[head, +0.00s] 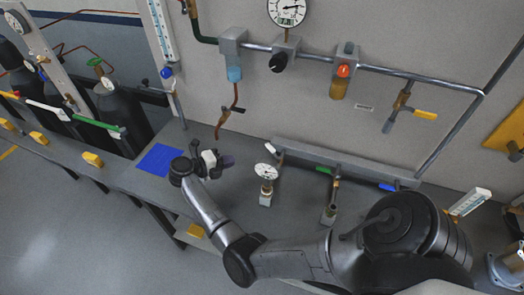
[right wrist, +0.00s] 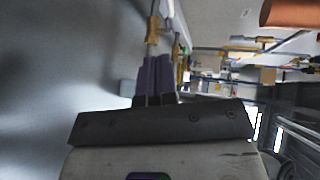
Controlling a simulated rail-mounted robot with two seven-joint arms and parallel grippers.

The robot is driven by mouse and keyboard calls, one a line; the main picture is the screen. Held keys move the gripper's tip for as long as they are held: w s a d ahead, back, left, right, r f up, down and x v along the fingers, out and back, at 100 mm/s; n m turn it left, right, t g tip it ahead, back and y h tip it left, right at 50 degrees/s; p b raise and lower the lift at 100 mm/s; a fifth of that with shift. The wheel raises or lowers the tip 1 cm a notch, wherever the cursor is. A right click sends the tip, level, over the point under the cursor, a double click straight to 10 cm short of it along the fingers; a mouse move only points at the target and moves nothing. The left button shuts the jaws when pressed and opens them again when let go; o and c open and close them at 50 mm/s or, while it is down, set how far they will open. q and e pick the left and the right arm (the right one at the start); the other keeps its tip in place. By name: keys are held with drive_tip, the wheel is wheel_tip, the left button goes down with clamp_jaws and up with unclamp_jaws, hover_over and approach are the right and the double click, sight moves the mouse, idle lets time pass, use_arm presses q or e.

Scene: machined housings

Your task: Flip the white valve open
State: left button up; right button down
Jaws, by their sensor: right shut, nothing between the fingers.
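Two white handles show in the head view, and I cannot tell for sure which is the white valve. A small white handle (head: 278,149) sits at the left end of the grey manifold block (head: 340,160) on the bench. A longer white lever (head: 48,110) is on the rail at the far left. My right gripper (head: 229,160) is above the bench, left of the manifold and apart from both handles. Its purple fingers are together and empty in the right wrist view (right wrist: 154,78). A brass fitting (right wrist: 152,30) shows beyond the fingertips. My left gripper is out of view.
A gauge (head: 266,172) stands on the bench right of my gripper. A green lever (head: 323,170) and a blue lever (head: 388,187) are along the manifold. A copper pipe (head: 235,95) hangs above my gripper. A flat blue patch (head: 160,160) lies to its left.

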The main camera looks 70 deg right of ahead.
idle(0.3)
drive_tip(key=shift+d, duration=0.1)
drive_tip(key=p, duration=0.2)
approach(268, 148)
drive_tip(key=f+x, duration=0.1)
drive_tip(key=x, duration=0.6)
drive_tip(key=shift+r, duration=0.2)
drive_tip(key=shift+d+b, duration=0.1)
drive_tip(key=shift+b, duration=0.2)
drive_tip(key=shift+d, duration=0.2)
